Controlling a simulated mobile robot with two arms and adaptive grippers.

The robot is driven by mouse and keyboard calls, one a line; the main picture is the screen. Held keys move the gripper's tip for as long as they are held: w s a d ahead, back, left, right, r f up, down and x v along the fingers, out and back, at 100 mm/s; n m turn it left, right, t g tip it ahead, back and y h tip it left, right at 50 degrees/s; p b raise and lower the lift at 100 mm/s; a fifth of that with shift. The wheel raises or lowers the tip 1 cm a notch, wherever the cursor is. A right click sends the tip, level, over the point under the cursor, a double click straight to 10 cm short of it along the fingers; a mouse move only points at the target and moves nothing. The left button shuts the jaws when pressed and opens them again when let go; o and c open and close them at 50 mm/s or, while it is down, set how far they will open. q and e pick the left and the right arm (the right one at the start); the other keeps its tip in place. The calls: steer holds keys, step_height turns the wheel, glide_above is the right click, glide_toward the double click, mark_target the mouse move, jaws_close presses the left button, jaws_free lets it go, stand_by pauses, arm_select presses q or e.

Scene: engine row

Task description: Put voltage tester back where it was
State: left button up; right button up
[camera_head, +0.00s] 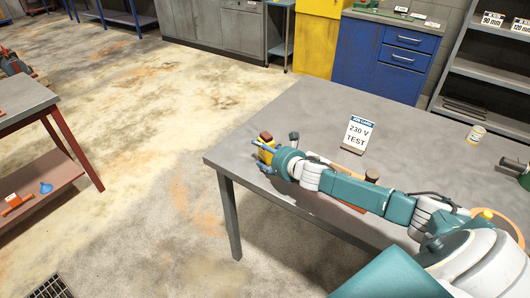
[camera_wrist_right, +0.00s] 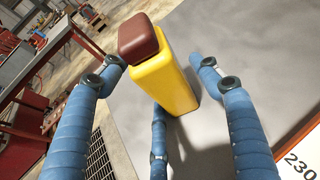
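The voltage tester is a yellow block with a dark red-brown cap (camera_wrist_right: 165,80). It also shows small in the head view (camera_head: 266,155), near the left end of the grey workbench. My right gripper (camera_head: 262,152) reaches around it from the right. In the right wrist view its blue fingers stand apart on both sides of the tester, with a gap visible on the right. A third finger passes behind the tester and its tip is hidden. I cannot tell whether that finger touches it. My left gripper is not in view.
A hammer-like tool (camera_head: 372,175) and a small can (camera_head: 476,134) are also there. A red-legged table (camera_head: 20,103) is at the left, with open floor between. Shelves and a blue cabinet stand behind.

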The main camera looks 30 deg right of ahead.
steer(key=shift+r, duration=0.25)
steer(key=shift+s+f, duration=0.1)
steer(key=shift+s, duration=0.25)
steer(key=b+v, duration=0.1)
steer(key=v, duration=0.9)
steer(key=shift+s+r, duration=0.45)
steer(key=shift+s, duration=0.1)
steer(key=shift+f, duration=0.1)
